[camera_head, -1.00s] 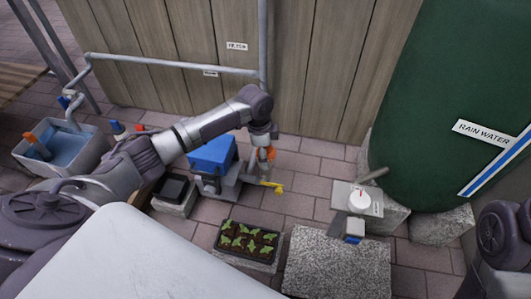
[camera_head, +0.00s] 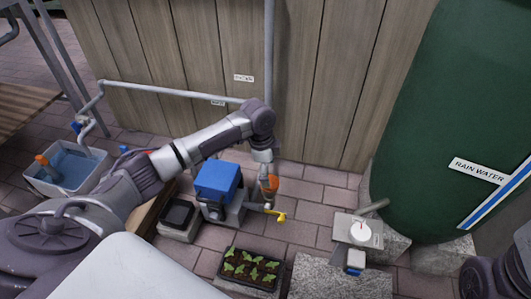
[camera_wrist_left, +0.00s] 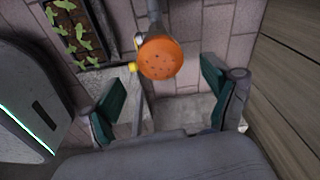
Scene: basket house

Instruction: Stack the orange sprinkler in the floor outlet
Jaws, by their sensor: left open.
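The orange sprinkler (camera_head: 271,186) shows just below my left gripper (camera_head: 265,171), beside the blue box. In the left wrist view the orange sprinkler (camera_wrist_left: 160,57) is a round, perforated head on a grey stem. It lies just beyond the open, spread fingers of my left gripper (camera_wrist_left: 163,95); no finger is seen gripping it. I cannot clearly make out the floor outlet, and the sprinkler's lower end is unclear. Only part of my right arm shows at the right edge; its gripper is out of view.
The blue box (camera_head: 217,181) stands left of the sprinkler, with a yellow tap (camera_head: 279,215) in front. A seedling tray (camera_head: 250,267) is nearer. A white round object (camera_head: 361,232) sits at right, near the green rain tank (camera_head: 425,130). A water basin (camera_head: 70,165) is far left.

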